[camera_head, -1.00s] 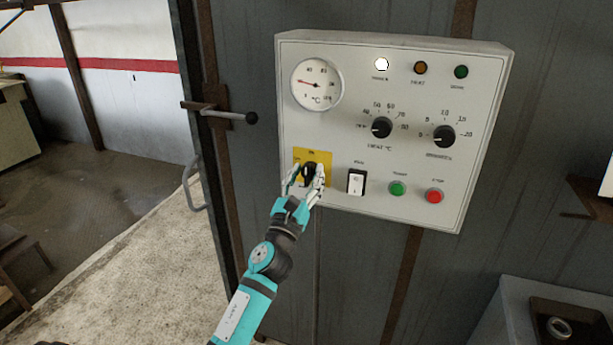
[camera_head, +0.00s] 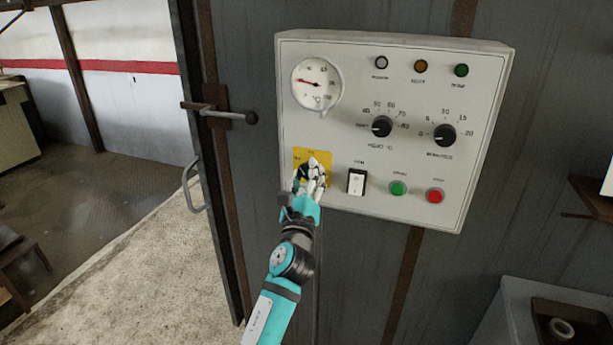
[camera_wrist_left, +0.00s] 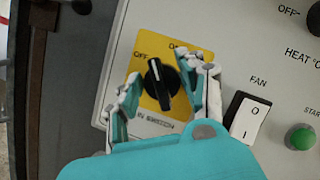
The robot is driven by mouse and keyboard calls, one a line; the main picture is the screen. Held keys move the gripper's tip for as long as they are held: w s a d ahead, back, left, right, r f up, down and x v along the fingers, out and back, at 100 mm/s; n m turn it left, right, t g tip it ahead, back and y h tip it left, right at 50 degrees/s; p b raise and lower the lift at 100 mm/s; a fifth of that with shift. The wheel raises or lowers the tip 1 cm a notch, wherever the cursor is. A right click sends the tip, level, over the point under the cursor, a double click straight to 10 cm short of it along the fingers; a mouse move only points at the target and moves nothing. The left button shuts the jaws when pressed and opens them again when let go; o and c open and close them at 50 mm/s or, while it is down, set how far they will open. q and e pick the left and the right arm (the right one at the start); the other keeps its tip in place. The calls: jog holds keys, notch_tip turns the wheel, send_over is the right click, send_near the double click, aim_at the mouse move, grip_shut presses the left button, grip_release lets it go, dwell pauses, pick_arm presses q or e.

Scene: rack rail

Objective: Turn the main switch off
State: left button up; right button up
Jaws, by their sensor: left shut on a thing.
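The main switch is a black rotary knob (camera_wrist_left: 161,86) with a white pointer line on a yellow plate (camera_head: 325,157), at the lower left of the grey control panel (camera_head: 360,100). In the left wrist view the pointer aims up and slightly left, near the OFF label (camera_wrist_left: 141,55); its exact stop is hard to tell. My left gripper (camera_head: 310,172) is shut on the knob, one finger on each side, and hides it in the head view. The white lamp (camera_head: 381,62) at the panel's top is dark. My right gripper is not in view.
Just right of the knob are a white fan rocker (camera_head: 356,183), a green button (camera_head: 398,188) and a red button (camera_head: 435,195). Two dials, for heat (camera_head: 382,126) and minutes (camera_head: 444,135), sit above. A door latch handle (camera_head: 230,116) sticks out left of the panel.

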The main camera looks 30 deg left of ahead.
pick_arm(q)
jog(key=n+g+y, duration=0.1)
jog(key=n, duration=0.2)
jog(key=shift+n+p, duration=0.4)
jog(key=n+g+p, duration=0.1)
jog(key=n, duration=0.2)
jog(key=shift+g, duration=0.3)
jog(key=n+g+p, duration=0.1)
jog(key=n+p, duration=0.2)
jog(key=n, duration=0.1)
jog(key=shift+g, duration=0.3)
jog(key=shift+n+p, duration=0.5)
jog(key=shift+n, duration=0.4)
jog(key=shift+f+g, duration=0.15)
jog(key=shift+g, duration=0.15)
jog(key=o, duration=1.1)
